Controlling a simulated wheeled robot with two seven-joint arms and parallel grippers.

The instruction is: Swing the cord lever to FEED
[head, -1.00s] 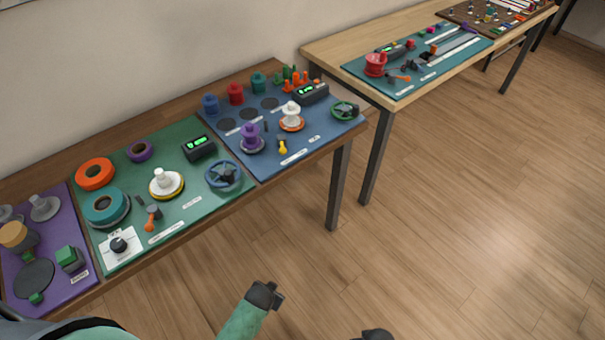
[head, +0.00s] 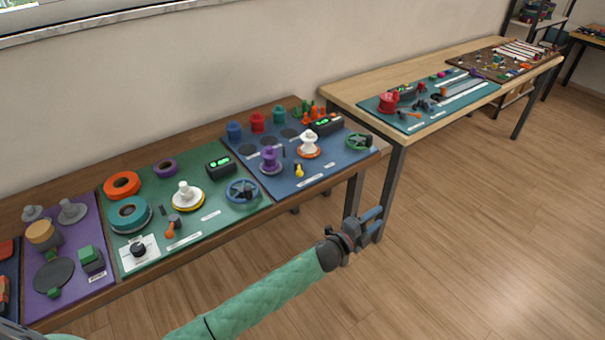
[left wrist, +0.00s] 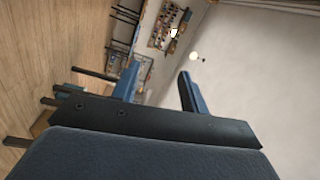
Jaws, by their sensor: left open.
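Several small levers show in the head view, and their labels are too small to read. An orange-handled lever (head: 170,233) lies at the front of the green board (head: 222,230). A yellow-handled lever (head: 299,171) is on the blue board (head: 338,160). On the far table's teal board (head: 445,107), a small orange-tipped lever (head: 413,115) sits beside a red spool (head: 388,102). I cannot tell which one is the cord lever. My left gripper (head: 371,221) is open and empty, in front of the gap between the tables, apart from every lever. Its blue fingers also show in the left wrist view (left wrist: 160,86).
The dark wooden table (head: 285,205) runs along the left, with a purple board (head: 75,287) at its near end. The light wooden table (head: 440,124) stands beyond it. Open floor (head: 480,250) lies to the right.

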